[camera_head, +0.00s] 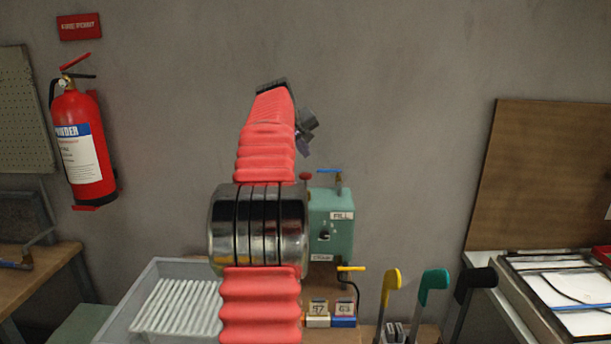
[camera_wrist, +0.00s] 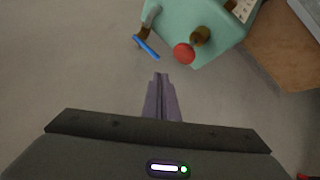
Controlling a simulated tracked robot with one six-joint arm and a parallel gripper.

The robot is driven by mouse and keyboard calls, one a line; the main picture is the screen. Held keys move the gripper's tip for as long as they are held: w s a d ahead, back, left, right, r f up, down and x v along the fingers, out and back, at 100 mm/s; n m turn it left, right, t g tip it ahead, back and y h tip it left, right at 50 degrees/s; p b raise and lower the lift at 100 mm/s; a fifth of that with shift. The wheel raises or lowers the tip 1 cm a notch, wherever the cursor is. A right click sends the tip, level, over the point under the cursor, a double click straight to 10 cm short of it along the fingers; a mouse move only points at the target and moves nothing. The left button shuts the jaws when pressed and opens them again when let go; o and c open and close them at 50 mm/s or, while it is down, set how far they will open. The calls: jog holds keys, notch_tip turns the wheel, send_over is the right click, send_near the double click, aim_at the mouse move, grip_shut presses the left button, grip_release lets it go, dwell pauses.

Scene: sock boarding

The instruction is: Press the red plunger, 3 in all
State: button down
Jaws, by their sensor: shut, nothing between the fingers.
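The red plunger (camera_head: 305,177) is a small round red knob at the top left of a green box (camera_head: 331,229) with a "FILL" label. In the wrist view the red plunger (camera_wrist: 184,54) stands on the box (camera_wrist: 205,22) beside a brass fitting. My gripper (camera_head: 304,152) is shut and empty, just above the plunger in the head view. In the wrist view its fingertips (camera_wrist: 160,76) are together, a little below and left of the plunger, with a gap showing between them. My arm hides the left part of the box.
A blue-handled valve (camera_head: 329,171) rises from the box top, close to the plunger. A grey tray (camera_head: 148,277) with white ribbed contents is at the left. Yellow (camera_head: 392,280), green (camera_head: 435,279) and black (camera_head: 476,278) hooked handles stand in front right.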

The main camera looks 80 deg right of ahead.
aim_at(304, 175)
jog(key=shift+r, duration=0.9)
dwell(1.9)
jog(key=shift+r, duration=1.85)
jog(key=shift+f, duration=4.4)
jog(key=shift+f, duration=0.1)
jog(key=shift+f, duration=0.25)
